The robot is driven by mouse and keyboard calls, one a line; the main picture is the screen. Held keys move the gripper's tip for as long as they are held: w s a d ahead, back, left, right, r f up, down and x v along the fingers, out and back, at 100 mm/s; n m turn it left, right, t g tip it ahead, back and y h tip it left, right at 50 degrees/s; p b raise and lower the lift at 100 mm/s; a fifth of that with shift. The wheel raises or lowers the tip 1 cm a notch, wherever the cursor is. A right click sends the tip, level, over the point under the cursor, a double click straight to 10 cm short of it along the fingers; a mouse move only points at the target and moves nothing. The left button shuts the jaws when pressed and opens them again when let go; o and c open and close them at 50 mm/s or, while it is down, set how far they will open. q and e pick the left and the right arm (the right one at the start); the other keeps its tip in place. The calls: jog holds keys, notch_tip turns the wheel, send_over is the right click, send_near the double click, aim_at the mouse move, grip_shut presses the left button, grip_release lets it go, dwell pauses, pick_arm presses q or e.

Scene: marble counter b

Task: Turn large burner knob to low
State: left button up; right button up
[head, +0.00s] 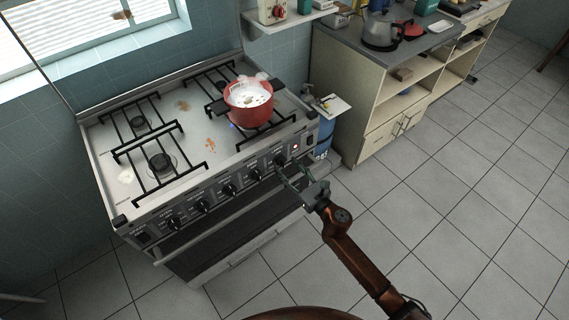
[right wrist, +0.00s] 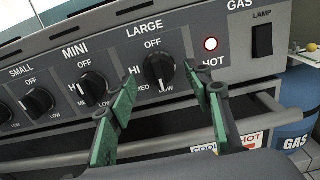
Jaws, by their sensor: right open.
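The large burner knob (right wrist: 158,72) is black and sits under the label LARGE on the grey stove panel. OFF is above it, HI at its left, MED at lower left and LOW at lower right. Its white mark runs close to vertical; I cannot tell its exact setting. My right gripper (right wrist: 163,88) is open, its green-padded fingers on either side of the knob and nothing clearly held. In the head view the right gripper (head: 291,181) is in front of the panel's right part and partly covers the knob area. My left gripper is not in view.
The mini knob (right wrist: 93,88) is just left of the large one. A red lamp (right wrist: 211,44) and black switch (right wrist: 262,40) are at right. An oven handle runs below.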

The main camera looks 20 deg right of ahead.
jog(key=shift+v, duration=2.65)
